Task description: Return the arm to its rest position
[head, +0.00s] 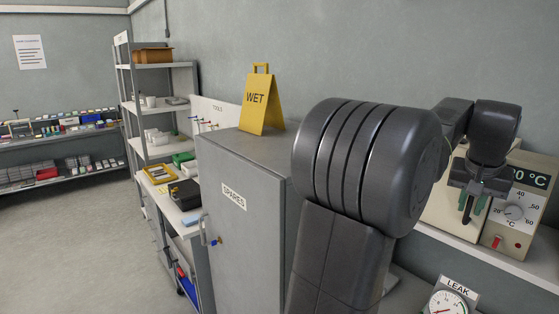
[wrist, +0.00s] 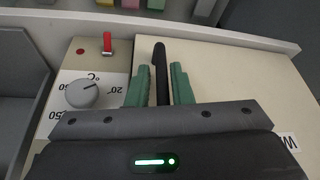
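My gripper (wrist: 159,85) is at the front of the beige machine (wrist: 225,75), with its green fingers on either side of a black handle (wrist: 160,60). Narrow gaps seem to show between the fingers and the handle, so it looks open around the handle. In the head view, my gripper (head: 473,198) points down in front of the same machine (head: 441,212) at the right, and my arm stretches out to it. The handle's lower end is hidden behind the gripper's body in the wrist view.
The machine has a temperature display (head: 531,178), a dial (head: 514,212) and a red switch (wrist: 107,42). A LEAK gauge (head: 449,301) is below it. A grey SPARES cabinet (head: 240,220) with a yellow WET sign (head: 261,105) stands left of my arm. Open floor (head: 85,250) lies further left.

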